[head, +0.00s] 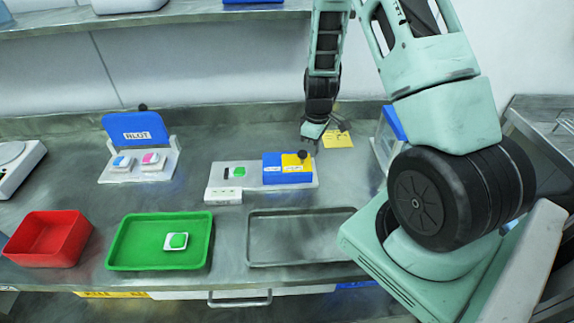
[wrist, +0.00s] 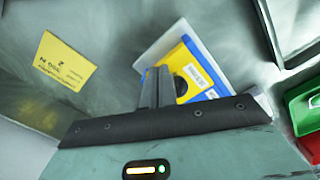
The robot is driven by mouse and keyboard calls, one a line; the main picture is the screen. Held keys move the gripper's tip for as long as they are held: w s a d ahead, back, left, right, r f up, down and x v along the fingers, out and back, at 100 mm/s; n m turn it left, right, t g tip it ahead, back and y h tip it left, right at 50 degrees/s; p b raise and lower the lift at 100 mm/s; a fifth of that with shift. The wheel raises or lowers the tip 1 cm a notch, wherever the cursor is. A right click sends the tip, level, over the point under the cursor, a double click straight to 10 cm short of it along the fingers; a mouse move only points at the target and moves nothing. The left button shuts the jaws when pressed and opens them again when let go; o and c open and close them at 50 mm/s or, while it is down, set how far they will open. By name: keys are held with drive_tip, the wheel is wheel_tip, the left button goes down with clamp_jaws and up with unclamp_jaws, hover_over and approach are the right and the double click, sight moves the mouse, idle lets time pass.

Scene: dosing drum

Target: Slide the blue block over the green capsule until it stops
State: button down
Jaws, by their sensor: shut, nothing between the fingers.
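The blue block (head: 273,178) sits at the right end of a pale grey base plate (head: 223,195) in the head view. It has a yellow panel and a dark round knob (head: 302,154). The green capsule (head: 240,173) lies uncovered on the plate, left of the block and apart from it. My gripper (head: 307,143) is shut and empty, just behind and above the block's right end. In the wrist view the shut fingers (wrist: 158,88) overlap the blue block (wrist: 209,94) and partly hide it. I cannot tell whether they touch it. The capsule is not discernible there.
A green tray (head: 120,245) holding a white-and-green piece, an empty grey tray (head: 255,240) and a red bin (head: 45,240) stand in front. A blue-lidded case (head: 136,128) stands left. A yellow note (head: 338,139) lies behind the plate's right end.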

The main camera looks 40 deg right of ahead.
sight(268, 164)
drive_tip(key=shift+f+b, duration=1.05)
drive_tip(key=shift+f, duration=0.35)
drive_tip(key=shift+f, duration=0.1)
drive_tip(key=shift+w+a+p, duration=0.2)
drive_tip(key=shift+w+a, duration=1.35)
drive_tip(key=shift+a, duration=0.5)
drive_tip(key=shift+w+a+p, duration=0.2)
drive_tip(key=shift+w+a, duration=1.35)
drive_tip(key=shift+a, duration=0.5)
drive_tip(key=shift+w+a+p, duration=0.2)
drive_tip(key=shift+w+a, duration=1.35)
drive_tip(key=shift+a, duration=0.5)
drive_tip(key=shift+d, duration=0.15)
drive_tip(key=shift+s+d, duration=0.5)
wheel_tip(268, 164, up, 8)
drive_tip(key=p, duration=0.5)
